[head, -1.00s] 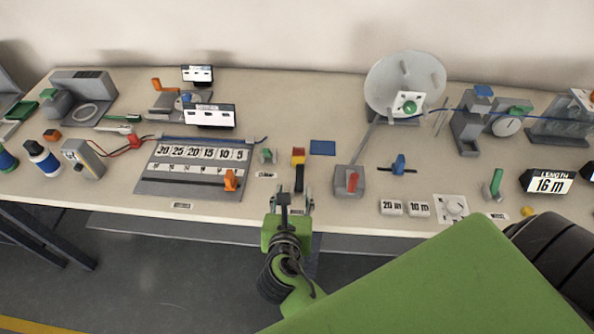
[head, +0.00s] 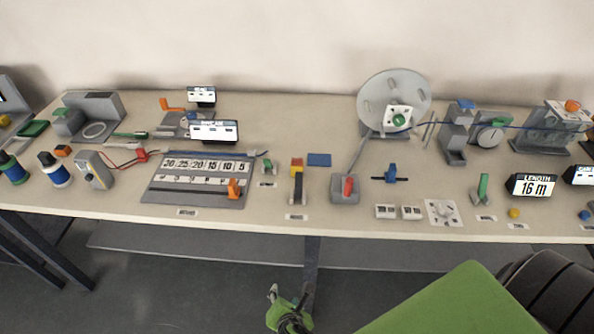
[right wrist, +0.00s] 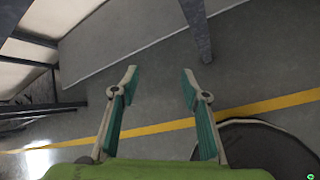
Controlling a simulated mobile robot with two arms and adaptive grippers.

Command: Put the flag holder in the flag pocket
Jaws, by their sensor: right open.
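No readable label marks the flag holder or flag pocket, so I cannot tell for certain which they are. A dark upright piece with a red and yellow top (head: 297,166) stands near the table's front middle, with a small label before it. A small flat blue piece (head: 319,159) lies behind it to the right. My right gripper (head: 286,296) is low in the head view, below and in front of the table edge. In the right wrist view its two fingers (right wrist: 160,75) are spread with nothing between them. My left gripper is out of view.
The long table (head: 330,107) is crowded with fixtures. The grey floor (right wrist: 160,105) with a yellow line lies under my right gripper; a table leg (right wrist: 197,30) stands ahead.

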